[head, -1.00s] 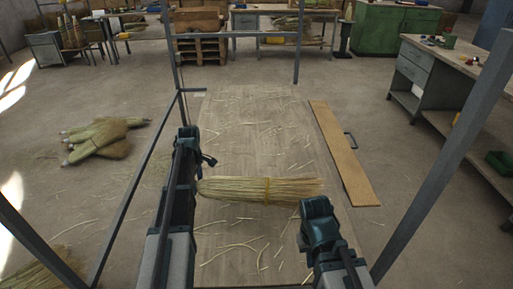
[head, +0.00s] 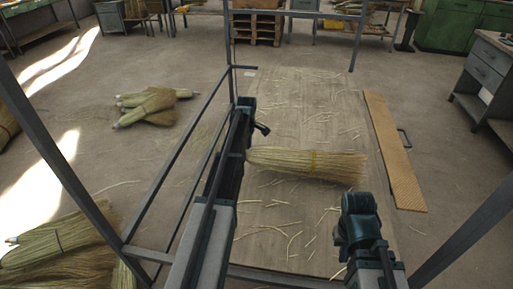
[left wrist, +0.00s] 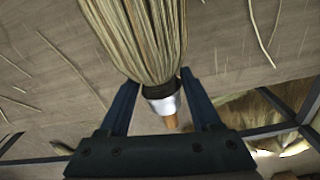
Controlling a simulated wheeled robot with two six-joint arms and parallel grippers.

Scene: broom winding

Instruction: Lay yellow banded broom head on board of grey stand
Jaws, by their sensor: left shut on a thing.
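The yellow banded broom head (head: 335,166), pale straw with a yellow band near its middle, lies level across the wooden board (head: 300,110) of the grey stand (head: 165,195) in the head view. I cannot tell whether it touches the board. My left gripper (head: 244,145) is at its narrow left end. In the left wrist view my left gripper (left wrist: 160,88) is shut on the neck, around the dark and silver collar of the broom head (left wrist: 140,40). My right gripper (head: 357,218) is right of and nearer than the bristles, apart from them; its fingertips are hidden.
Loose straws lie over the board. Grey posts and rails of the stand rise around it. A tan strip with a handle (head: 393,150) lies along the board's right side. Broom heads (head: 150,105) lie on the floor at left, more (head: 55,245) at lower left.

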